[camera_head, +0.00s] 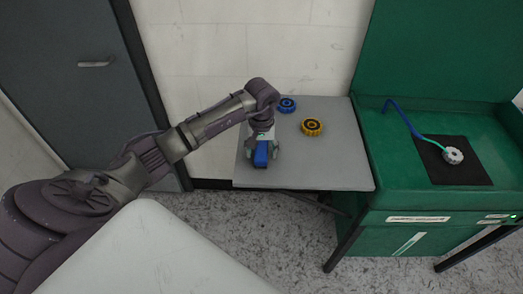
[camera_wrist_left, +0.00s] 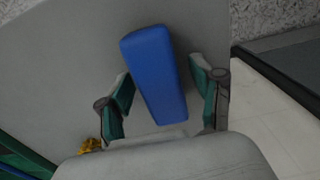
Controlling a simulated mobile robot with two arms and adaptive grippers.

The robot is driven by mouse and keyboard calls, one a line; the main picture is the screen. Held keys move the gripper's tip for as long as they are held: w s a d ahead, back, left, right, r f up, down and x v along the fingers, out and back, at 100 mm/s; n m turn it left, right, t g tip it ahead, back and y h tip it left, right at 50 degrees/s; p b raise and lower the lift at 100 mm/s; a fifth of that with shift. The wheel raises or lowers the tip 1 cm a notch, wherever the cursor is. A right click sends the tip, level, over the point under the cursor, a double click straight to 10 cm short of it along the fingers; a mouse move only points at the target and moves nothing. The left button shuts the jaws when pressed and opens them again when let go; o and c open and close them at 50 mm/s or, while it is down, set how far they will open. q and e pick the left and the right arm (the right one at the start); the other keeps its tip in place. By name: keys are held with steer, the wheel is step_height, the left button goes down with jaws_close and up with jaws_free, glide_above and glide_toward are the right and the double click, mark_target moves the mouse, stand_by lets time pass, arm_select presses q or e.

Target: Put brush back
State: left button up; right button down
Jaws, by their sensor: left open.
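A blue oblong block (camera_head: 261,156), possibly the brush, is on the grey side table (camera_head: 325,172) near its front left corner. It also shows in the left wrist view (camera_wrist_left: 155,70), where its smooth blue top is plain and no bristles can be seen. My left gripper (camera_head: 262,150) is open above the block. In the left wrist view its two green-padded fingers (camera_wrist_left: 162,85) stand on either side of the block, with a gap clearly visible on the right. My right gripper is not in view.
A blue toothed ring (camera_head: 287,105) and a yellow toothed wheel (camera_head: 312,127) lie further back on the table. At right stands a green wash station (camera_head: 380,130) with a blue-green hose (camera_head: 404,119) and a grey toothed wheel (camera_head: 453,156) on a black mat (camera_head: 470,173). A dark door (camera_head: 85,85) is at left.

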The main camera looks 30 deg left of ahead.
mark_target(262, 149)
arm_select(q)
steer(key=shift+r, duration=0.5)
step_height(262, 149, up, 11)
steer(key=b, duration=0.3)
steer(key=shift+r, duration=0.15)
steer(key=shift+d, duration=0.1)
